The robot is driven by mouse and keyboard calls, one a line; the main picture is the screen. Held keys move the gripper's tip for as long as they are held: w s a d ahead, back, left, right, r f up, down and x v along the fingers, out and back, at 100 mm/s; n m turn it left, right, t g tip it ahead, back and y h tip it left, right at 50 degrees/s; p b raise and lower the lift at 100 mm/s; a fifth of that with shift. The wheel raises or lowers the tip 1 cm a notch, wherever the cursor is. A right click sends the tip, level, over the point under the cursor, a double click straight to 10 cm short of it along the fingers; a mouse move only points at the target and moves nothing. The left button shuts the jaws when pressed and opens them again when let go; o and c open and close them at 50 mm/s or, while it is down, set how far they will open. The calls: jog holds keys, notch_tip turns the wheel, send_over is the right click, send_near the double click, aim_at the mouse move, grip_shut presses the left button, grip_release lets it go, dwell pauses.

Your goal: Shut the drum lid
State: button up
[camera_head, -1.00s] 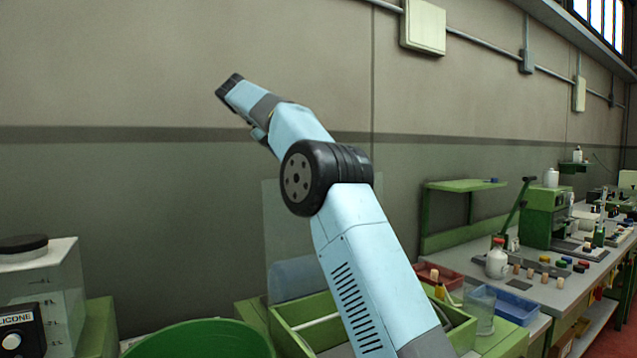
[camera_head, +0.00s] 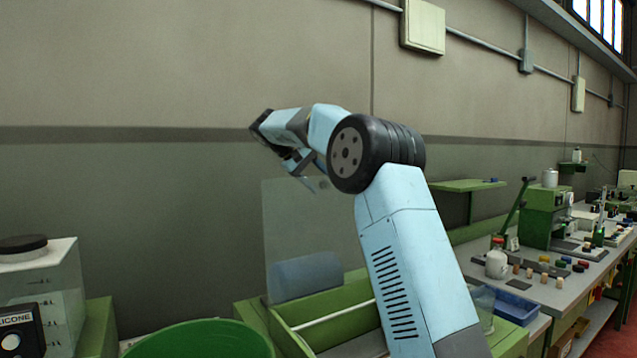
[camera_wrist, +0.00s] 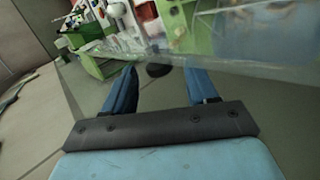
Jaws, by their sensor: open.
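The drum lid (camera_head: 290,225) is a clear panel standing raised, nearly upright, at the back of an open green housing (camera_head: 345,312). A blue-grey rounded shape shows through its lower part. My gripper (camera_head: 316,186) hangs near the lid's upper right edge, its fingers pointing down and partly hidden by my arm. In the wrist view my gripper (camera_wrist: 160,75) has its two blue fingers apart, with a dark oval, perhaps a knob, showing between or beyond their tips. The clear pane lies across that view. I cannot tell whether the fingers touch it.
A green round tub (camera_head: 200,342) stands in front left, beside a clear container with a black cap (camera_head: 25,244). The wall is behind.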

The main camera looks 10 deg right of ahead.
jog(key=shift+d+f, duration=0.4)
jog(key=shift+c, duration=0.4)
grip_shut()
jog(key=shift+a+f, duration=0.1)
jog(key=shift+a, duration=0.25)
jog(key=shift+s+d, duration=0.1)
jog(key=shift+d, duration=0.1)
